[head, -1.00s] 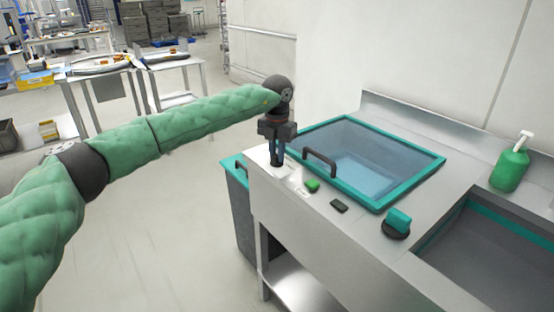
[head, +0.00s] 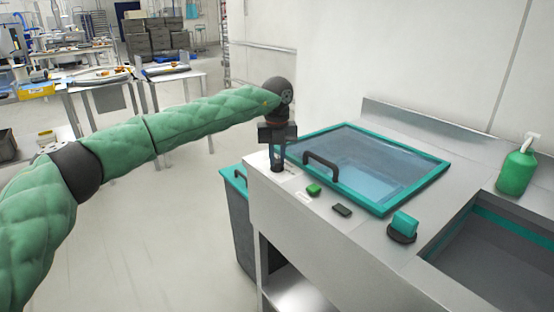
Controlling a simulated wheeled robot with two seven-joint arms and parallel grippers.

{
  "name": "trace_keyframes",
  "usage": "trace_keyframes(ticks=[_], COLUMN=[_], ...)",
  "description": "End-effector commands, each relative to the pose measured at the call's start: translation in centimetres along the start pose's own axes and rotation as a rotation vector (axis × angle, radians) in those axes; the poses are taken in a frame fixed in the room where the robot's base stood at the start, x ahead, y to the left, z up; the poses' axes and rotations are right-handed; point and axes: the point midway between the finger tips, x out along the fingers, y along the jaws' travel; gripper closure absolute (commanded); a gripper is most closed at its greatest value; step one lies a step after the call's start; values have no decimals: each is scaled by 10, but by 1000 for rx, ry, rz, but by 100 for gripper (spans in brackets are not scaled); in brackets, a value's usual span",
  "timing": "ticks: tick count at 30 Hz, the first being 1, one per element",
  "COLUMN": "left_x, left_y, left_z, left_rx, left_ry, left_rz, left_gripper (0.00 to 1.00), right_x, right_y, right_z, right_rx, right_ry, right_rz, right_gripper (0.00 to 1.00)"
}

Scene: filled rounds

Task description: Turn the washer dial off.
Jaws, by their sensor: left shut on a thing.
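The washer is a steel counter unit (head: 300,230) with a glass lid (head: 365,160) in a teal frame. My left gripper (head: 278,168) points down at the near left corner of its panel. It is shut on a small dark knob-like thing, which I take to be the washer dial. The fingers hide most of this dial, so its pointer and setting cannot be read. A white label lies beside it. A green button (head: 314,190) and a dark button (head: 342,210) sit to its right. My right gripper is not in view.
A black lid handle (head: 321,164) rises close to the right of the gripper. A teal block on a dark round base (head: 403,227) stands farther right, by a sink (head: 490,250). A green bottle (head: 517,170) stands behind it. The floor left is open.

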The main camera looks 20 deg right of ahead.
Motion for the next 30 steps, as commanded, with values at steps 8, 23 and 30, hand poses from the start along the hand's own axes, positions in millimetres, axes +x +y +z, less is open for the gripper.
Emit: trace_keyframes(ticks=[8, 23, 30], left_x=[-3, -2, -5], left_y=[0, 0, 0], left_z=[1, 1, 0], left_rx=[-17, -15, -14], left_ry=[-4, -2, -2], left_rz=[-2, -1, 0], left_gripper=[100, 62, 62], right_x=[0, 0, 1], right_y=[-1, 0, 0], right_z=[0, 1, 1], right_rx=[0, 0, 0], right_ry=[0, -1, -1], right_rz=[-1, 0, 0], right_gripper=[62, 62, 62])
